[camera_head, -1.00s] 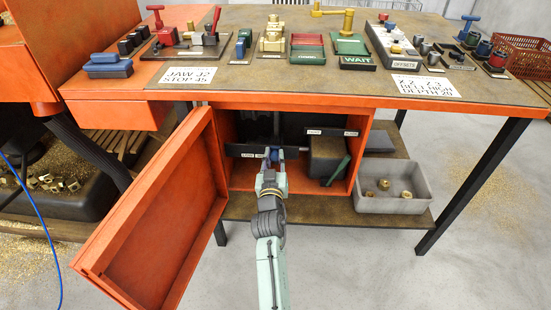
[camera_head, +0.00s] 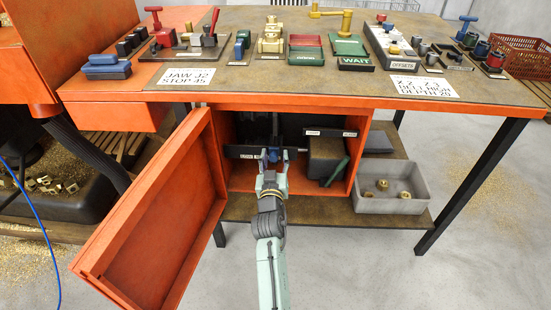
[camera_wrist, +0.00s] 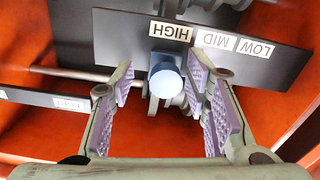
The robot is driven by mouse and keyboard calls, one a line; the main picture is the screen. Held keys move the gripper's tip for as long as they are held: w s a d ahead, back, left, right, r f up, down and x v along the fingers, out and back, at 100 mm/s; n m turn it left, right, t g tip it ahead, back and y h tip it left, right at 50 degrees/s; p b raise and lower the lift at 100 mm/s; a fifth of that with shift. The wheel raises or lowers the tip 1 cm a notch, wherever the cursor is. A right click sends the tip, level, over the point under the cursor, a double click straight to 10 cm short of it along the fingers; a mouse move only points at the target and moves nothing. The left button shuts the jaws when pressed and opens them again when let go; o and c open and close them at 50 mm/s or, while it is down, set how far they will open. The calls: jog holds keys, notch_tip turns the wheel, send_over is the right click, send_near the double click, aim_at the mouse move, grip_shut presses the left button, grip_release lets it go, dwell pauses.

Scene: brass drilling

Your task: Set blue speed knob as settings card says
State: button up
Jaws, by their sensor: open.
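The blue speed knob (camera_wrist: 165,82) is a short round knob inside the open orange cabinet; it also shows small in the head view (camera_head: 274,155). In the wrist view it sits by the HIGH label on a dark plate (camera_wrist: 122,32), with MID and LOW farther right; the labels appear upside down. My gripper (camera_wrist: 160,92) is open, its purple-padded fingers on either side of the knob with gaps showing. In the head view my gripper (camera_head: 274,163) reaches into the cabinet. The settings card (camera_head: 424,87) on the bench reads BELT HIGH, DEPTH 20; its top line is hard to read.
The orange cabinet door (camera_head: 160,220) stands open at left of my arm. A dark box (camera_head: 327,157) is right of the knob inside. A grey tray (camera_head: 393,205) with brass parts sits on the lower shelf. The bench top (camera_head: 300,85) lies above.

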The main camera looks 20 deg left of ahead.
jog(key=v, duration=0.7)
jog(key=shift+s, duration=0.3)
jog(key=shift+r, duration=0.1)
